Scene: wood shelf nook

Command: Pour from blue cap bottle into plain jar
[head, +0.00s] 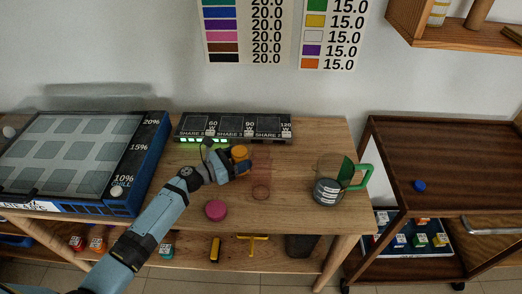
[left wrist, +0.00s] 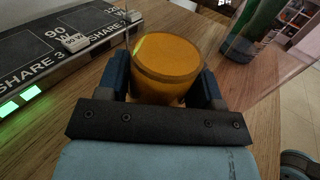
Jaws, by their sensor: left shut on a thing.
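My left gripper (head: 240,165) is shut on an orange-filled, clear-rimmed container (head: 239,152), which I take for the bottle. In the left wrist view the container (left wrist: 168,62) sits between the two fingers (left wrist: 165,88), with no cap on it. A loose blue cap (head: 419,185) lies on the dark cart at the right. A clear, see-through jar (head: 261,190) stands on the wooden table just right of the gripper; its outline is faint. A clear wall also shows at the right in the left wrist view (left wrist: 270,65).
A pink disc (head: 215,210) lies in front of the gripper. A black labelled panel (head: 235,126) lines the back; a blue-framed board (head: 150,160) stands left.

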